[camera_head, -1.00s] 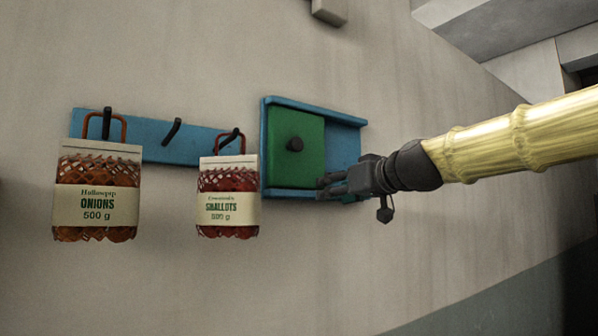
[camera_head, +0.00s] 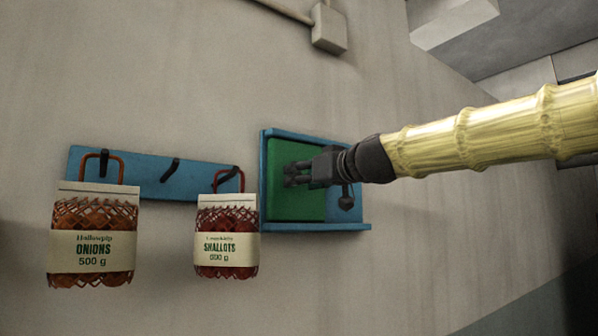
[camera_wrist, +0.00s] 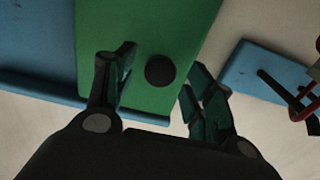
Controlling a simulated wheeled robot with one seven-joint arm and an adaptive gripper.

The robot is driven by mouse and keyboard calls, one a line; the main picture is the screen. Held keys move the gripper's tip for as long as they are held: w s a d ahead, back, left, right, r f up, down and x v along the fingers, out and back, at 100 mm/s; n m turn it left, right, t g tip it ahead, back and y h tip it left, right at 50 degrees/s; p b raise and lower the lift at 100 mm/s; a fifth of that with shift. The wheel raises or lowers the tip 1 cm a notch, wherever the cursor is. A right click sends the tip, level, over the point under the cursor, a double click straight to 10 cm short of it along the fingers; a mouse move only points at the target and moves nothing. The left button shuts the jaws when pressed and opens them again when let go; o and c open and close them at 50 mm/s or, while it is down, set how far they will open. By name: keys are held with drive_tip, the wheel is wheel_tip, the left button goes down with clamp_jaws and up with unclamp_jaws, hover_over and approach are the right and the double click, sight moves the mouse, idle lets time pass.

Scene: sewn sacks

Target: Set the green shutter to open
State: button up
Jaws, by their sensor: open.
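The green shutter (camera_head: 295,207) is a flat panel in a blue frame (camera_head: 350,227) on the wall. It sits at the frame's left side in the head view, with blue backing beside it on the right. My gripper (camera_head: 288,176) is in front of the shutter and covers its knob in that view. In the wrist view, the round dark knob (camera_wrist: 160,70) on the shutter (camera_wrist: 112,28) shows between the spread fingers of my gripper (camera_wrist: 161,68). The fingers are open and hold nothing. I cannot tell how far the fingertips are from the panel.
A blue hook rail (camera_head: 150,185) is left of the frame. A sack of onions (camera_head: 92,245) and a sack of shallots (camera_head: 227,240) hang from it, the shallots close to the frame. A grey wall box (camera_head: 329,28) is above. The wall below the frame is clear.

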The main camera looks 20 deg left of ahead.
drive_tip(key=shift+x, duration=0.9)
clamp_jaws()
drive_tip(key=shift+w, duration=0.15)
